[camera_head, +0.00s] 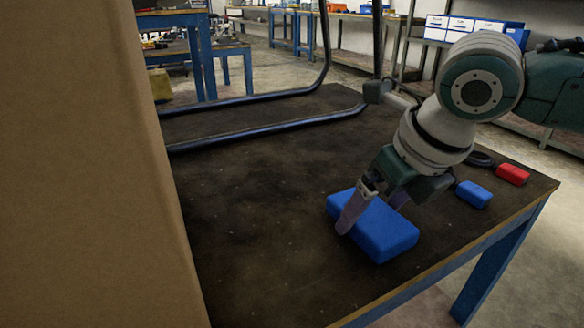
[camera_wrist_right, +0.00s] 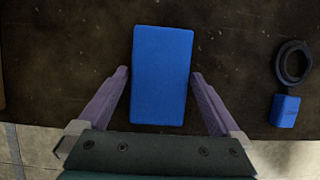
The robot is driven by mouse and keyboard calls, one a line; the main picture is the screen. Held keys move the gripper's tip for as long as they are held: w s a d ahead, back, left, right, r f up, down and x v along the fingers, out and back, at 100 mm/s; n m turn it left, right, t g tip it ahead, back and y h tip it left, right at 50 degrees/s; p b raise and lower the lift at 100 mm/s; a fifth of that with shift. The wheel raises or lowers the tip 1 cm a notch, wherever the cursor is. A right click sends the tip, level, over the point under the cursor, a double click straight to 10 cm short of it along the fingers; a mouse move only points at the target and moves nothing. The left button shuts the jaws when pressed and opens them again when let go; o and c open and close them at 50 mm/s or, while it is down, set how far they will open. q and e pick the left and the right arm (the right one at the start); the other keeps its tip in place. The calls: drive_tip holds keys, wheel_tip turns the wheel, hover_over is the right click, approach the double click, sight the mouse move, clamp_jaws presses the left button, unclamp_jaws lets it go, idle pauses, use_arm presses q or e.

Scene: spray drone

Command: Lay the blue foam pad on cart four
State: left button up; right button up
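The blue foam pad (camera_head: 385,235) is a flat blue block lying on a dark worktop (camera_head: 260,270) with blue legs. It also shows in the right wrist view (camera_wrist_right: 162,75), lying between the fingers. My right gripper (camera_head: 374,208) is at the pad with its fingers apart, one on either side. In the right wrist view (camera_wrist_right: 160,76) small gaps show between the fingers and the pad's sides, so it is not gripped. My left gripper is out of view. No number marking cart four is readable.
A large brown cardboard surface (camera_head: 85,165) fills the left side. Blue tubular rails (camera_head: 270,135) run over the worktop's far side. A small blue block (camera_head: 473,194), a red block (camera_head: 512,174) and a black ring (camera_head: 480,159) lie right of my gripper. The worktop's middle is clear.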

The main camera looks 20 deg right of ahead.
drive_tip(key=shift+r, duration=0.1)
drive_tip(key=p+v, duration=0.5)
drive_tip(key=v, duration=0.6)
drive_tip(key=s+a+f+m+y, duration=0.1)
drive_tip(key=s+a+f+m, duration=0.15)
drive_tip(key=a+m, duration=0.35)
drive_tip(key=s+a+f+m+y, duration=0.1)
drive_tip(key=s+a+m, duration=0.35)
drive_tip(key=m, duration=0.45)
drive_tip(key=s+d+f+m+h, duration=0.1)
drive_tip(key=s+m, duration=0.4)
drive_tip(key=m, duration=0.5)
drive_tip(key=s+d+f+m+g+h, duration=0.1)
drive_tip(key=s+d+f+m, duration=0.1)
drive_tip(key=m, duration=0.8)
drive_tip(key=s+d, duration=0.1)
drive_tip(key=s, duration=0.1)
drive_tip(key=shift+s, duration=0.35)
drive_tip(key=shift+r+p, duration=0.1)
drive_tip(key=shift+p, duration=0.25)
